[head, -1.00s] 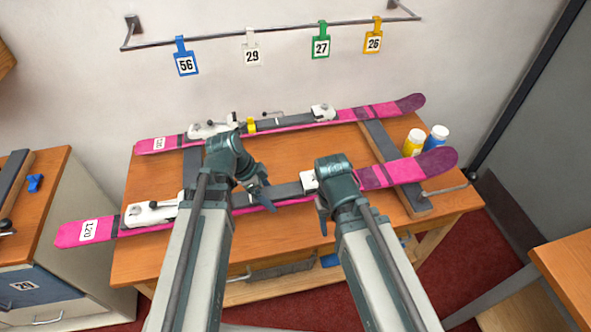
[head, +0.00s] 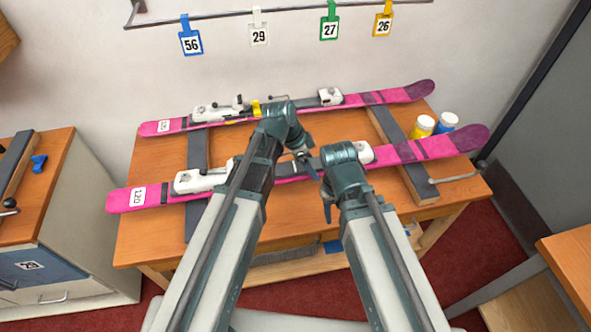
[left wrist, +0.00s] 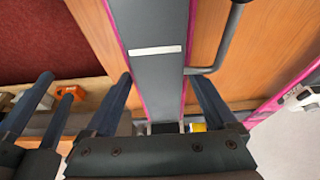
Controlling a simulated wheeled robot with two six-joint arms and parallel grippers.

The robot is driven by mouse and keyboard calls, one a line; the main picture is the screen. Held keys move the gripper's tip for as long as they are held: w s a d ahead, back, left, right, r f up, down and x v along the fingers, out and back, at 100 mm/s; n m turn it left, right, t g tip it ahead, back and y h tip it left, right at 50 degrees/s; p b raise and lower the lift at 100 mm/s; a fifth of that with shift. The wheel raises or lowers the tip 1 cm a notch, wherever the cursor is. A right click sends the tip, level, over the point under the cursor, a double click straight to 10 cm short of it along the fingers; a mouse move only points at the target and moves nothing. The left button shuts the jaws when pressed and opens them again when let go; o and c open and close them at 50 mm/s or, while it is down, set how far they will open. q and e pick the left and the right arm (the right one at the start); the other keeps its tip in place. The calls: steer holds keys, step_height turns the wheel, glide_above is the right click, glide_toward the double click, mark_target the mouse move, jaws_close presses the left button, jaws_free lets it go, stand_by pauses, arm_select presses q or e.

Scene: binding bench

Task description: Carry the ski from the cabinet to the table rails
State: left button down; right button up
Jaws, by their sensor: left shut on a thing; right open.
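The near pink ski (head: 430,147), tagged 120, has a grey middle and white binding parts and lies across the table's left rail (head: 197,150) and right rail (head: 412,182). I cannot tell whether it touches them. My left gripper (head: 302,160) is shut on its middle; the arm hides part of the ski. In the left wrist view the ski (left wrist: 155,80) runs between the fingers (left wrist: 163,105). My right gripper (head: 326,192) is open and empty, just in front of the ski. A second pink ski (head: 380,97) lies behind, across both rails.
A yellow bottle (head: 423,126) and a blue bottle (head: 446,122) stand at the table's right end. Numbered tags hang from a wall rod (head: 220,17). The cabinet (head: 70,235) is at left. A metal clamp handle (head: 455,178) sticks out from the right rail.

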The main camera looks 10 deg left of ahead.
arm_select(q)
steer(key=shift+w+d, duration=0.45)
steer(key=shift+d, duration=0.15)
steer(key=shift+w+d+f, duration=0.1)
steer(key=shift+w+d, duration=0.1)
steer(key=shift+d, duration=0.1)
steer(key=b+x, duration=0.1)
steer(key=b, duration=0.1)
steer(key=b+x, duration=0.1)
steer(key=x, duration=0.1)
steer(key=shift+a+f+b, duration=0.3)
steer(key=shift+f+b, duration=0.05)
steer(key=shift+f, duration=0.05)
steer(key=shift+f+b, duration=0.35)
steer(key=shift+f, duration=0.25)
